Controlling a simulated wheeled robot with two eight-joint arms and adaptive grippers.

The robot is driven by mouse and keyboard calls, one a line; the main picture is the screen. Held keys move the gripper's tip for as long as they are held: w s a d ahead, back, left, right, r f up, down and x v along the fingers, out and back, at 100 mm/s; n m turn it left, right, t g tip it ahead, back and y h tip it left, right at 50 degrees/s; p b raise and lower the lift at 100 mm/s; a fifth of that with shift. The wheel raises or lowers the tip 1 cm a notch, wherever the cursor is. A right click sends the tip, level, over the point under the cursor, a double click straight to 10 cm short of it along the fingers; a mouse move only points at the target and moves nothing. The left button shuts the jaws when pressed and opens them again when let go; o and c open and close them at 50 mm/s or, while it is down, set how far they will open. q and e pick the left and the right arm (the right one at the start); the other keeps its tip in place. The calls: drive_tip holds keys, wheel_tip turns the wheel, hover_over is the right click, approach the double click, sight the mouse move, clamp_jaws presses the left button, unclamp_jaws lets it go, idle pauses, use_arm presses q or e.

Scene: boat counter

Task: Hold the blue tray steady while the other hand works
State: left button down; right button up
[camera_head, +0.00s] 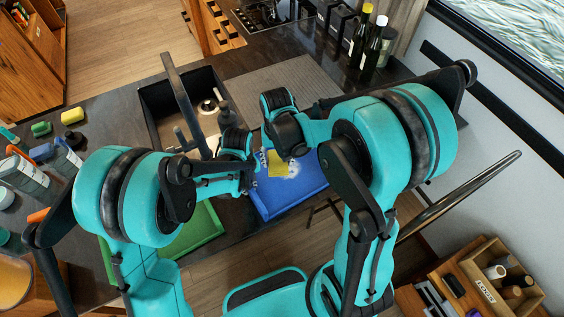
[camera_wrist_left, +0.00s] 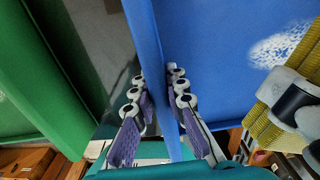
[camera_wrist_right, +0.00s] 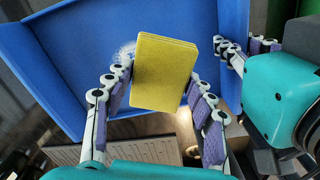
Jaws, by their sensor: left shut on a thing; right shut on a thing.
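The blue tray (camera_head: 285,192) lies at the counter's front edge in the head view. My left gripper (camera_wrist_left: 157,85) is shut on the tray's side wall (camera_wrist_left: 148,40), one finger on each side of it. In the head view this gripper (camera_head: 256,168) is at the tray's left side. My right gripper (camera_wrist_right: 160,75) is shut on a yellow sponge (camera_wrist_right: 165,70) over the tray. The sponge also shows in the head view (camera_head: 278,165). A white patch (camera_head: 293,171) marks the tray floor beside the sponge; the right wrist view shows only part of it. I cannot tell whether the sponge touches the tray.
A green tray (camera_head: 200,228) lies to the left of the blue one. A sink (camera_head: 160,105) with a tap is behind. Bottles (camera_head: 374,45) stand at the back right. Spray bottles (camera_head: 25,175) and sponges (camera_head: 72,116) sit on the left counter.

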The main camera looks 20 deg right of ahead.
use_arm(q)
drive_tip(key=c, duration=1.5)
unclamp_jaws()
drive_tip(key=shift+o, duration=0.2)
wheel_tip(320, 180, up, 12)
